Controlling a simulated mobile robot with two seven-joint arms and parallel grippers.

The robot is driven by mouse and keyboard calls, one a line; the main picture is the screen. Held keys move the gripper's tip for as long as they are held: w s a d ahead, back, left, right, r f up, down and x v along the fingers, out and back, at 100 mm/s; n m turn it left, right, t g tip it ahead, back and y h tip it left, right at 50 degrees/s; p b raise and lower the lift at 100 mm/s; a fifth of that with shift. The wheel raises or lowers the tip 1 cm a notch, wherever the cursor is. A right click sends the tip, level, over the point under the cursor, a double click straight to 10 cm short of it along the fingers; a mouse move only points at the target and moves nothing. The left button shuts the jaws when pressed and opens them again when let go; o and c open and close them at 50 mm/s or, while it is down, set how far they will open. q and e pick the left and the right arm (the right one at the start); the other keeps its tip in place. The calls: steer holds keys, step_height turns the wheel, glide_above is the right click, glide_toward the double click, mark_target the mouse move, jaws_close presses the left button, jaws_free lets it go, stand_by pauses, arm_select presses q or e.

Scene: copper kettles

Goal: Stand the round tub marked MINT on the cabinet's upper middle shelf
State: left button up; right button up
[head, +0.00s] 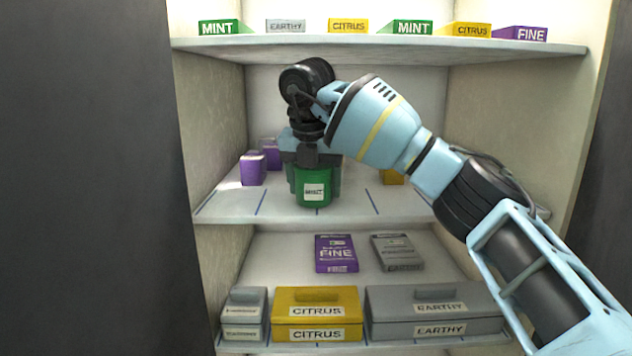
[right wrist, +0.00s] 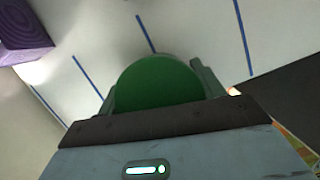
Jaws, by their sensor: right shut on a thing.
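The round green tub marked MINT (head: 314,192) is upright at the front of the cabinet's middle shelf (head: 400,207), its label facing out. My right gripper (head: 315,178) comes down from above and is shut on the tub, a finger on each side. In the right wrist view the tub's green top (right wrist: 158,82) sits between the two fingers (right wrist: 160,95). The tub is at or just above the shelf surface; I cannot tell whether its base touches. My left gripper is not in view.
Purple containers (head: 253,169) stand left of the tub, and a yellow one (head: 392,177) is partly hidden at right. Blue lines divide the shelf. The upper shelf (head: 380,46) carries several labelled boxes.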

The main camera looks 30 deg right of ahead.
steer(key=shift+w+a+f, duration=0.2)
steer(key=shift+w+f, duration=0.1)
steer(key=shift+w, duration=0.15)
steer(key=o, duration=1)
steer(key=shift+s+d, duration=0.1)
steer(key=shift+d, duration=0.05)
steer(key=shift+o, duration=0.2)
steer(key=shift+s+r, duration=0.1)
steer(key=shift+r, duration=0.1)
steer(key=shift+r, duration=0.25)
steer(key=s+a, duration=0.8)
steer(key=shift+s+a+r, duration=0.3)
steer(key=shift+a, duration=0.1)
